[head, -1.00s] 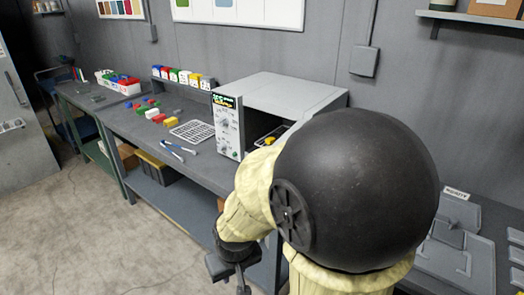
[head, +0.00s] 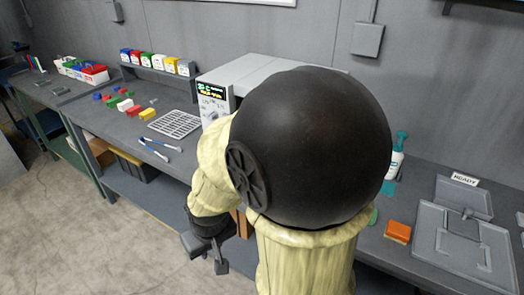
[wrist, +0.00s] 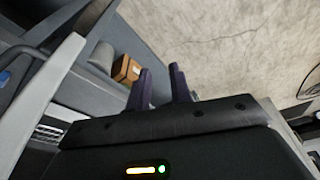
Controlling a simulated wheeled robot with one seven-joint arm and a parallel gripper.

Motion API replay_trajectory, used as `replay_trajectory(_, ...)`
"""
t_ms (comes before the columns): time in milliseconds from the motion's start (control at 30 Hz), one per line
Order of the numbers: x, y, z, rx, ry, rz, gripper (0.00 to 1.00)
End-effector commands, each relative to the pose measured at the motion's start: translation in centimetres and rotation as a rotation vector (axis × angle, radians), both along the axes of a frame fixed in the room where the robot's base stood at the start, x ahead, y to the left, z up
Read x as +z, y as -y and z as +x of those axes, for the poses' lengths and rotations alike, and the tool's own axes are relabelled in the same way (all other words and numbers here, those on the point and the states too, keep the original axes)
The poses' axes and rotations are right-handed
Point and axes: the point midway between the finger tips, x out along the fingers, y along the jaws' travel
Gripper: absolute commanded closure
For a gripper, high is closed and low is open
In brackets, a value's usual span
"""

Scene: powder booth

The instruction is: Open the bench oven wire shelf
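The bench oven (head: 262,70) stands on the bench against the wall, with a pale top and a control panel (head: 213,98) at its left front. My own arm hides most of its front, so its wire shelf cannot be seen inside. A white wire rack (head: 175,123) lies flat on the bench left of the oven; I cannot tell if it belongs to the oven. My gripper (head: 208,255) hangs low in front of the bench edge, below the oven and apart from it. In the wrist view my gripper's dark fingers (wrist: 160,75) stand apart with nothing between them.
Blue-handled tongs (head: 158,148) and several coloured blocks (head: 124,105) lie on the bench at left. At right are an orange block (head: 398,231), a pump bottle (head: 397,155) and a grey fixture (head: 465,240). A brown box (wrist: 127,69) shows below the bench. The floor in front is clear.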

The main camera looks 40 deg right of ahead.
Motion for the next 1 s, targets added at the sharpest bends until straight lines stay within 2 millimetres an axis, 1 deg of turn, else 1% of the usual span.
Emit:
replay_trajectory(167,0.0,0.0,0.0,-0.002,0.001,0.000,0.79)
replay_trajectory(267,-0.2,-0.1,0.9,-0.038,0.021,0.016,0.79)
replay_trajectory(367,-0.8,-0.1,3.4,-0.159,0.081,0.062,0.79)
replay_trajectory(467,-1.6,0.3,7.8,-0.376,0.190,0.141,0.79)
replay_trajectory(500,-1.9,0.8,9.9,-0.488,0.247,0.178,0.79)
replay_trajectory(533,-2.1,1.4,11.6,-0.577,0.294,0.206,0.79)
replay_trajectory(567,-2.4,2.1,13.3,-0.670,0.343,0.234,0.79)
replay_trajectory(600,-2.7,3.2,15.4,-0.797,0.412,0.271,0.79)
replay_trajectory(667,-3.1,5.2,18.3,-0.985,0.521,0.322,0.79)
replay_trajectory(700,-3.3,6.7,20.0,-1.108,0.597,0.353,0.79)
replay_trajectory(767,-3.7,9.2,22.1,-1.285,0.719,0.396,0.79)
replay_trajectory(800,-3.9,11.0,23.2,-1.399,0.805,0.421,0.79)
replay_trajectory(867,-4.3,13.6,24.4,-1.561,0.942,0.458,0.79)
replay_trajectory(900,-4.5,15.4,24.9,-1.659,1.042,0.479,0.79)
replay_trajectory(1000,-5.0,19.1,25.2,-1.862,1.289,0.524,0.79)
